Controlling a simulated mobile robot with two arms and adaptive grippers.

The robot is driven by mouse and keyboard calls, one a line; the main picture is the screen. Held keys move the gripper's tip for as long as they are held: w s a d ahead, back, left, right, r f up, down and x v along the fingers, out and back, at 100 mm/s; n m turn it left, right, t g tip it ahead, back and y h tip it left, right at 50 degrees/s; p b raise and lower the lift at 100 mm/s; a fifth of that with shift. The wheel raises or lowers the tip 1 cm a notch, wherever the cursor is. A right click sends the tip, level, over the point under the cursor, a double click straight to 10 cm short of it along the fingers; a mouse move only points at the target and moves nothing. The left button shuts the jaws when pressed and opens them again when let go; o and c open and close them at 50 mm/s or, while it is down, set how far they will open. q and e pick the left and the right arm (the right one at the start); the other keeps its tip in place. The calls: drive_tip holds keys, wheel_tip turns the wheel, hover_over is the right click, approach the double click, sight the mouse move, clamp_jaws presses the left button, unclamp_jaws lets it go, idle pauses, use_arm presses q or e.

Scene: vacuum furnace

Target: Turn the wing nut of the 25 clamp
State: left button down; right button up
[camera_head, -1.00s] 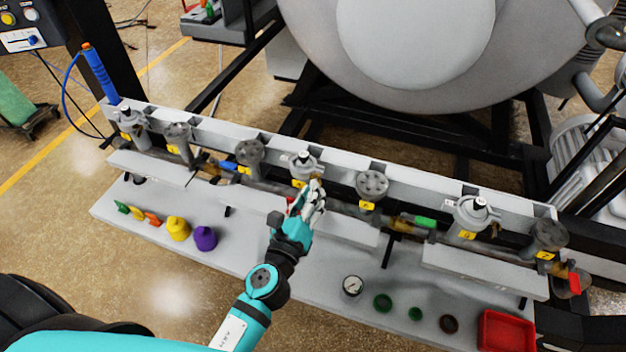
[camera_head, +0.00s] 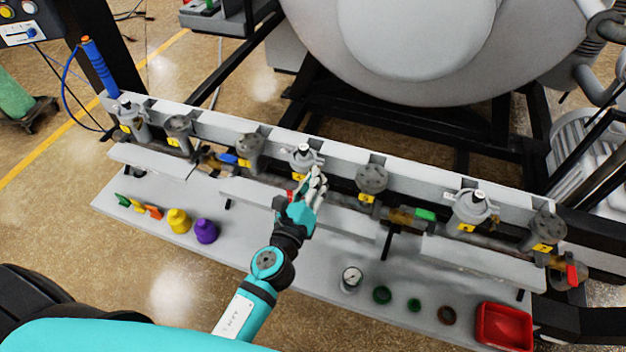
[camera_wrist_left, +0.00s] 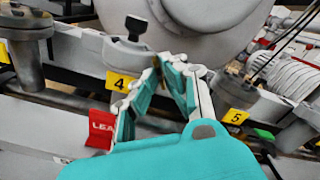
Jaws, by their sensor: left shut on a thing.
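My left gripper (camera_head: 316,176) reaches the pipe row just right of the number 4 station (camera_head: 303,160). That station is a grey fitting with a black-topped stem; it also shows in the left wrist view with its yellow 4 label (camera_wrist_left: 120,82). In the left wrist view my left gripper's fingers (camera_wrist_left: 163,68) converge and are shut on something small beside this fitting. It appears to be the clamp's wing nut, but the fingers hide it almost fully, so its angle cannot be told. My right gripper is not in view.
The number 5 fitting (camera_head: 371,180) stands to the right. Purple (camera_head: 205,231) and yellow caps (camera_head: 178,221), a gauge (camera_head: 351,276), rings and a red tray (camera_head: 503,326) lie on the front shelf.

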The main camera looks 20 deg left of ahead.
use_arm(q)
drive_tip(key=n+b, duration=0.1)
drive_tip(key=n, duration=0.9)
idle(0.4)
drive_tip(key=shift+n, duration=0.4)
drive_tip(key=c, duration=1.7)
unclamp_jaws()
drive_tip(key=shift+c, duration=0.2)
drive_tip(key=shift+r, duration=0.15)
wheel_tip(320, 180, up, 10)
